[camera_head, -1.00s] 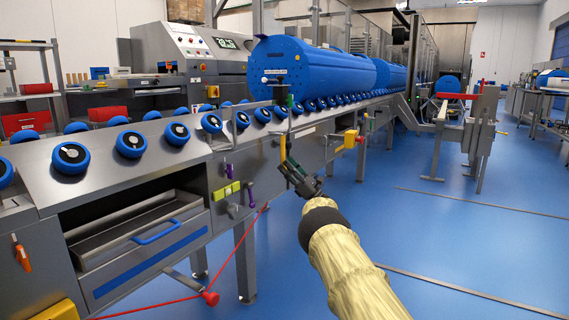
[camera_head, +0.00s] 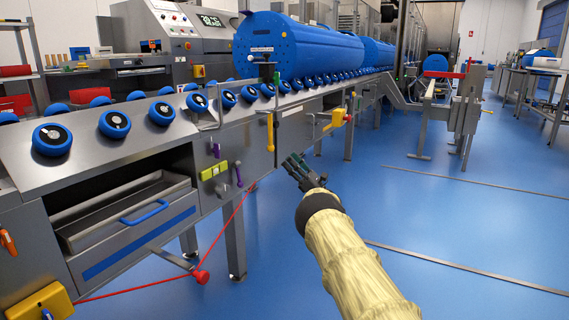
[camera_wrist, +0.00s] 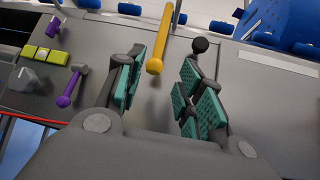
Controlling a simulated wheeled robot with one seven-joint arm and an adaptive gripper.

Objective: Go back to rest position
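My gripper (camera_head: 297,168) is in front of the grey machine front (camera_head: 262,150), to the right of the yellow vertical handle. In the wrist view its two green-padded fingers (camera_wrist: 158,92) stand apart with nothing between the pads. The yellow handle (camera_wrist: 160,40) hangs beyond the fingers, seen through the gap. It also shows in the head view (camera_head: 270,132). A purple lever (camera_wrist: 72,88) and a yellow-green block (camera_wrist: 45,55) are to the left of the fingers. My arm reaches up from the lower right of the head view.
A row of blue rollers (camera_head: 115,124) runs along the machine's top, with blue drums (camera_head: 300,48) behind. An open drawer (camera_head: 130,215) and a red cord with a red knob (camera_head: 200,277) are at lower left. The blue floor (camera_head: 440,220) on the right is open.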

